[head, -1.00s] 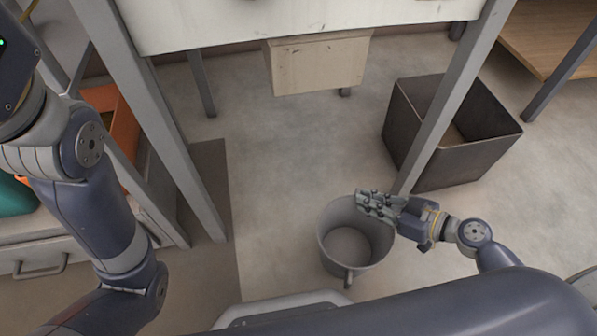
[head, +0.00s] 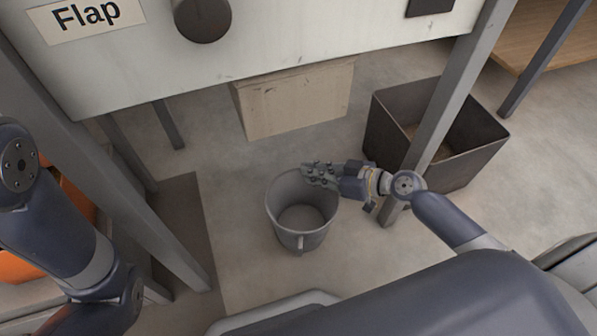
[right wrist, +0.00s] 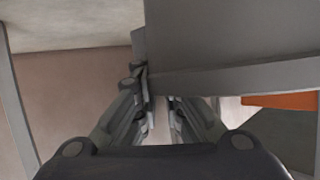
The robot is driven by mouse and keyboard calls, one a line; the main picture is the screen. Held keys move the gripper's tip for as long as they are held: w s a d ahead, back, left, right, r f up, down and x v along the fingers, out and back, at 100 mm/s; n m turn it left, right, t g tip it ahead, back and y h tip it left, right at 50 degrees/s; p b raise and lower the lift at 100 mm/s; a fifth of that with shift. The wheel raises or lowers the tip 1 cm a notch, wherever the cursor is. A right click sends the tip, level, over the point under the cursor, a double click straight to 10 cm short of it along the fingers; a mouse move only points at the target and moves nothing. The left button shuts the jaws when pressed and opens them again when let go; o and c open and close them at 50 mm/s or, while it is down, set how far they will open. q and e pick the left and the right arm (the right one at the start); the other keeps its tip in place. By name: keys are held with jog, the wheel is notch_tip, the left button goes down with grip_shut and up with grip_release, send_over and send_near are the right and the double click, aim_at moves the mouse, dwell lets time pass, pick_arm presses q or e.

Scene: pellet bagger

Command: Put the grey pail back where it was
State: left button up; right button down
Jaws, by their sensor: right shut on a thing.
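The grey pail (head: 301,240) is upright and empty in the middle of the head view, below the machine front. My right gripper (head: 318,174) is shut on the pail's far right rim. In the right wrist view the pail's grey wall (right wrist: 230,45) fills the upper right, and its edge runs between the fingers (right wrist: 160,105). I cannot tell whether the pail's bottom touches the floor. My left arm shows at the left edge of the head view, but its gripper is out of view.
A dark open bin (head: 440,135) stands on the floor to the right, behind a grey machine leg (head: 455,95). A beige box (head: 293,98) sits under the machine panel, which has a "Flap" label (head: 87,17). Floor around the pail is clear; a dark mat (head: 180,235) lies left.

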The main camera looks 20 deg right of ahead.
jog(key=w+a+f+b, duration=0.2)
jog(key=w+f+b, duration=0.2)
jog(key=w, duration=0.1)
jog(key=shift+w+a, duration=0.15)
jog(key=shift+a, duration=0.05)
dwell(0.4)
jog(key=shift+f+b, duration=0.2)
jog(key=shift+b, duration=0.25)
jog(key=c, duration=1.7)
grip_release()
jog(key=shift+r, duration=0.1)
